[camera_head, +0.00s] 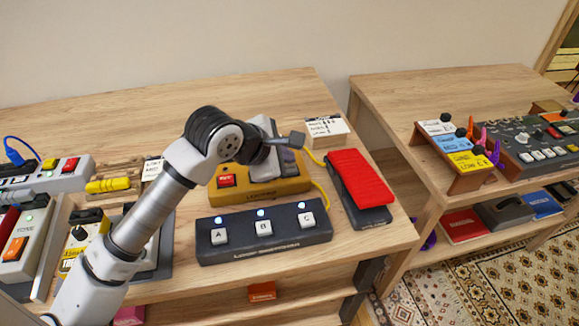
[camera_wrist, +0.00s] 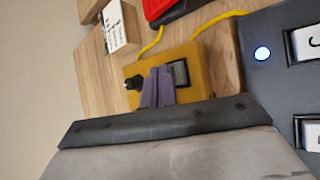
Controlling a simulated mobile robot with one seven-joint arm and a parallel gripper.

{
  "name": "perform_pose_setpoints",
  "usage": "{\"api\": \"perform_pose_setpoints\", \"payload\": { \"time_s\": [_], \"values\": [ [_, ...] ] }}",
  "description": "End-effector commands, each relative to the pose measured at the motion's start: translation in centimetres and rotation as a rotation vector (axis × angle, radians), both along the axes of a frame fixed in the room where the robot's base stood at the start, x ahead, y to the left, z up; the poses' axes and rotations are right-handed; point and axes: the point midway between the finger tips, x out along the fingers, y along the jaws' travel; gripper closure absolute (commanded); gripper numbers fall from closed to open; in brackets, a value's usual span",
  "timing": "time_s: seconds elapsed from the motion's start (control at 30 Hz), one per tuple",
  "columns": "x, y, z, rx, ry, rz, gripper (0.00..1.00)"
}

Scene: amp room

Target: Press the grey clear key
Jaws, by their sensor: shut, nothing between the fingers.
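A yellow box (camera_head: 262,194) with a red key (camera_head: 226,181) stands on the table. My gripper (camera_head: 298,140) is over this box and hides much of its top in the head view. In the wrist view, the yellow box (camera_wrist: 205,58) shows a grey key (camera_wrist: 181,73) in a dark surround and a black knob (camera_wrist: 133,82). My gripper's purple fingers (camera_wrist: 157,72) are together, in front of the box, just left of the grey key in that picture. Nothing is between them. I cannot tell whether the fingertips touch the box. The key's label is not readable.
A dark switch box (camera_head: 263,242) with white keys A, B and C stands in front of the yellow box. A red pedal (camera_head: 360,178) lies to the right, with a yellow cable between. A white label card (camera_head: 326,128) stands behind. More devices crowd the left.

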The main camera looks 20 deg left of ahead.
Motion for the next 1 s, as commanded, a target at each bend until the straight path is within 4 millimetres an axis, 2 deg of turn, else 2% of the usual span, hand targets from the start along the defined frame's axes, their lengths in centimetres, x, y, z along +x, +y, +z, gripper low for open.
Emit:
{"api": "perform_pose_setpoints", "payload": {
  "time_s": [0.47,1.0],
  "values": [
    [0.0,0.0,0.0,0.0,0.0,0.0,1.0],
    [0.0,0.0,-1.0,0.0,0.001,-0.001,1.0]
  ]
}}
